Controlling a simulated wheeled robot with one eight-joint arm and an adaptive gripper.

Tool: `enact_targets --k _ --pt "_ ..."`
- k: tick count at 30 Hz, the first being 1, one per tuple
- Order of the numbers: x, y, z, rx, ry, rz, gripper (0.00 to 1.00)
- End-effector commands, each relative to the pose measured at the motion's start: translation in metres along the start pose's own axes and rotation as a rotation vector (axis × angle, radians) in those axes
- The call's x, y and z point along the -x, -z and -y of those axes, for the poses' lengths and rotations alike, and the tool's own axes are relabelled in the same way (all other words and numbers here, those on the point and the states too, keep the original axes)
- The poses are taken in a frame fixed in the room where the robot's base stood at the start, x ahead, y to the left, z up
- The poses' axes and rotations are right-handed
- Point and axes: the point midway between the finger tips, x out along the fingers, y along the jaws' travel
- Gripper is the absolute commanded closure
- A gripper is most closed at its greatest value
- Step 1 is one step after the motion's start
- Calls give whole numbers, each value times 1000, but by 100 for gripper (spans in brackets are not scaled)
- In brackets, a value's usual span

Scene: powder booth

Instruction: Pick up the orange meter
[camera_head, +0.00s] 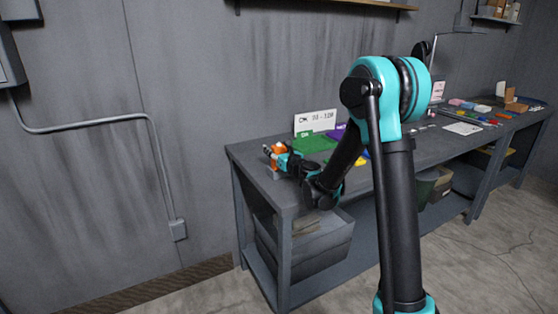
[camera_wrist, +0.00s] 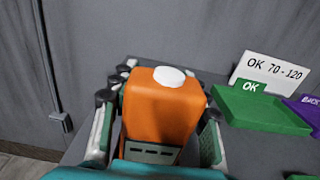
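The orange meter (camera_wrist: 160,108) is a boxy orange body with a white round disc on top and a grey panel low on its near face. It stands upright at the left end of the workbench (camera_head: 400,160). In the head view the meter (camera_head: 279,148) is small and partly hidden by my gripper (camera_head: 281,160). In the wrist view my gripper (camera_wrist: 157,130) has one finger on each side of the meter. Narrow gaps show between the fingers and its sides, so the gripper looks open around it. Contact at the far fingertips is hard to tell.
A green tray (camera_wrist: 262,108) marked OK lies right of the meter, with a white "OK 70 - 120" sign (camera_wrist: 270,70) behind it. A purple tray (camera_wrist: 304,108) is further right. The grey wall (camera_head: 200,70) is close behind the bench.

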Motion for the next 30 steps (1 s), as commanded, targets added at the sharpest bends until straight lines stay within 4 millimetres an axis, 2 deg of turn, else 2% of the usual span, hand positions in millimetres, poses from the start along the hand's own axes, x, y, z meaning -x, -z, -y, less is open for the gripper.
enact_targets --k 1,6,21,26,30 --pt "0 0 0 0 0 0 69" --pt "0 0 0 0 0 0 90" --pt "0 -3 0 0 0 0 92" --pt "0 -14 0 0 0 0 93" --pt "1 -33 0 0 0 0 93"
